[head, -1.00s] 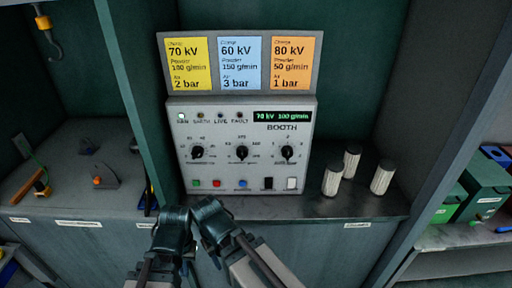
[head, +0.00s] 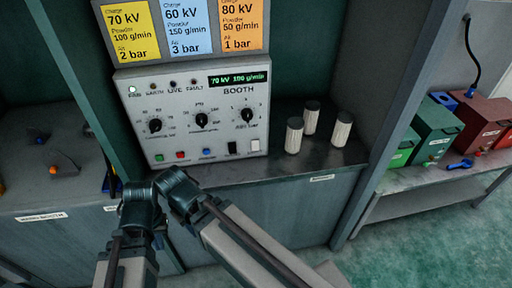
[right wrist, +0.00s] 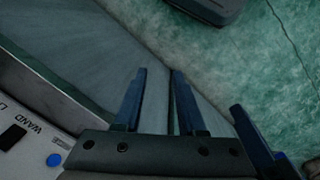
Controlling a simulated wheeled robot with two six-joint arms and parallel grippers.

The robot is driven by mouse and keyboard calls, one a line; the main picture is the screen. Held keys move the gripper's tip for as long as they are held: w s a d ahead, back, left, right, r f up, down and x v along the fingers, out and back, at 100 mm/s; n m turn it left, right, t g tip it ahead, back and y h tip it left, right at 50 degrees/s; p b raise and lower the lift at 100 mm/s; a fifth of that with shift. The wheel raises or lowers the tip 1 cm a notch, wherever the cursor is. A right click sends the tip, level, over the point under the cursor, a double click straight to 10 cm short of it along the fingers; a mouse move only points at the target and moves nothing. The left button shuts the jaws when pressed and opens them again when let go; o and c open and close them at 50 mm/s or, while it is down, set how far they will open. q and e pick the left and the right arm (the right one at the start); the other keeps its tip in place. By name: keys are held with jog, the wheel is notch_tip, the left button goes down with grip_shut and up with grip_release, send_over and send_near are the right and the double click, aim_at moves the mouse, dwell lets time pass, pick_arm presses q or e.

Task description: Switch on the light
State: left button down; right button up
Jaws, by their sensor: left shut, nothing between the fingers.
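The grey booth control panel (head: 212,90) stands on the counter, with dials, coloured buttons, a black rocker (head: 232,148) and a white rocker (head: 255,146) at its lower right. Labels below them are too small to read in the head view. The right wrist view shows part of a panel face with a black rocker (right wrist: 12,137), a blue button (right wrist: 54,160) and the word "WAND". My left gripper (head: 140,192) is shut and empty, below the panel's lower left. My right gripper (right wrist: 160,75) has its fingers apart with nothing between them; its fingertips cannot be made out in the head view.
Three pale cylinders (head: 312,118) stand on the counter (head: 300,170) right of the panel. Yellow, blue and orange cards (head: 188,25) sit above it. A partition (head: 400,110) separates this bay from a shelf with green (head: 435,128) and red boxes (head: 482,119). Green floor lies at right.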

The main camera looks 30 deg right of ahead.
jog(key=shift+w+d+r, duration=0.1)
jog(key=shift+w+d, duration=0.1)
jog(key=shift+d, duration=0.05)
jog(key=shift+c, duration=1.2)
jog(key=w+d+n, duration=0.1)
jog(key=d, duration=0.1)
jog(key=w+d+r+n+y+p, duration=0.1)
jog(key=w+d, duration=0.1)
jog(key=shift+w+d+y, duration=0.1)
jog(key=shift+d+y, duration=0.05)
jog(key=shift+y, duration=0.15)
grip_shut()
jog(key=w+d+r+n+t+y+p, duration=0.1)
jog(key=w+d+r+n+t+p, duration=0.1)
jog(key=d, duration=1.1)
jog(key=w+d+r+n+t+y+p, duration=0.1)
jog(key=w+d+r+n+t, duration=0.3)
jog(key=d, duration=1)
jog(key=shift+w+d+r+n+t+p, duration=0.2)
jog(key=shift+r+n+t+p, duration=0.2)
jog(key=shift+r+n+p, duration=0.4)
jog(key=shift+r, duration=0.1)
